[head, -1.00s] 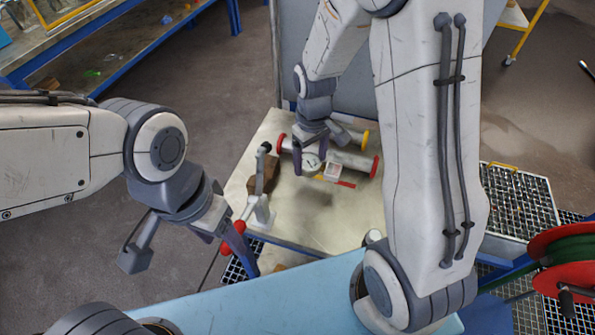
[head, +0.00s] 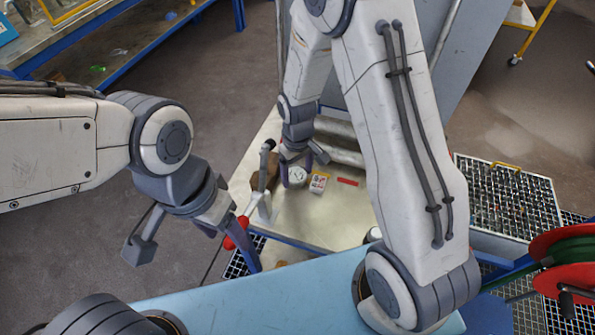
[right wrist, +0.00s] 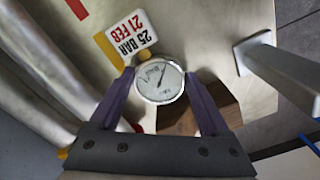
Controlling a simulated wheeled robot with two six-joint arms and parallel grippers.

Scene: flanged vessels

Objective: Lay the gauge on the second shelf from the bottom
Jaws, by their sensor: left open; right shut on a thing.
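The gauge (right wrist: 160,82) has a round white dial with a needle. It sits between the two purple fingers of my right gripper (right wrist: 160,90), which is shut on it. In the head view the gauge (head: 297,175) is over the pale tabletop, with my right gripper (head: 300,168) around it. A white tag (right wrist: 125,37) reading "25 BAR 21 FEB" joins the gauge at a yellow piece. I cannot tell which surface is the second shelf.
A brown block (head: 262,172) and a grey post with a black knob (head: 268,145) stand left of the gauge. Grey pipes (head: 343,150) lie behind it. A red strip (head: 347,181) lies on the table (head: 320,215). A blue-framed bench (head: 125,50) is at the upper left.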

